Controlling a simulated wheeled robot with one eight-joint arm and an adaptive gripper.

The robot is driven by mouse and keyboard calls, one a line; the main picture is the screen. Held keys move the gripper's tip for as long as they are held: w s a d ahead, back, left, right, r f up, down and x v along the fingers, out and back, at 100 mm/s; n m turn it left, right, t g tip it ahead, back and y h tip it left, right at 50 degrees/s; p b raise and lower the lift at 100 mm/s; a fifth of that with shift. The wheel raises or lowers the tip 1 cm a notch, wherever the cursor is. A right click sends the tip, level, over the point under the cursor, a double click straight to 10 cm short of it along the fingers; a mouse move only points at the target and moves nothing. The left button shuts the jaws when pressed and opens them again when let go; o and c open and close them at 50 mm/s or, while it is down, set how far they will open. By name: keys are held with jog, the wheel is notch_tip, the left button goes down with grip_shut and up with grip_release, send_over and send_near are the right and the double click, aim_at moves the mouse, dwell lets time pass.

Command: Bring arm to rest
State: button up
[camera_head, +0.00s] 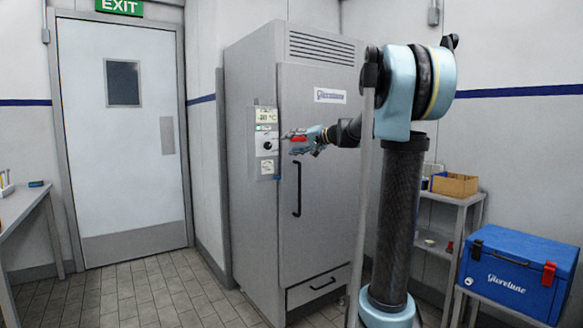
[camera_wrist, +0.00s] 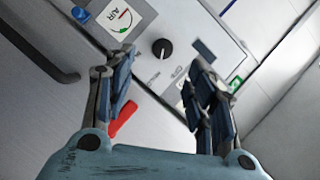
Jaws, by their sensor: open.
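My arm reaches out toward the tall grey cabinet (camera_head: 325,130). My gripper (camera_head: 290,142) is in front of the cabinet's left part, close to its control panel. In the wrist view my gripper (camera_wrist: 165,95) has its two fingers well apart, with nothing held between them. A black knob (camera_wrist: 162,48) on the panel shows beyond the fingertips, and a red part (camera_wrist: 124,118) shows beside the left finger. The knob also shows in the head view (camera_head: 267,145), left of the gripper. I cannot tell the exact gap between fingertips and panel.
The cabinet door has a black handle (camera_head: 297,190) below my gripper. A blue cooler box (camera_head: 515,270) and a shelf with a cardboard box (camera_head: 455,185) stand at the right. A table (camera_head: 20,205) is at the far left, by a closed door (camera_head: 122,130). The floor between is clear.

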jog(key=s+d+f+g+h, duration=0.2)
jog(key=s+d+f+h, duration=0.2)
jog(key=s+f, duration=0.9)
jog(key=s+d+f+n+g+h, duration=0.1)
jog(key=s+d+f+h, duration=0.3)
jog(key=s+f, duration=0.9)
jog(key=s+d+f+g+h, duration=0.4)
jog(key=s+d+f, duration=0.5)
jog(key=s+f, duration=0.5)
jog(key=s, duration=0.5)
jog(key=shift+s+d+n+h, duration=0.25)
jog(key=shift+s+n+h, duration=0.05)
jog(key=shift+s+n, duration=0.1)
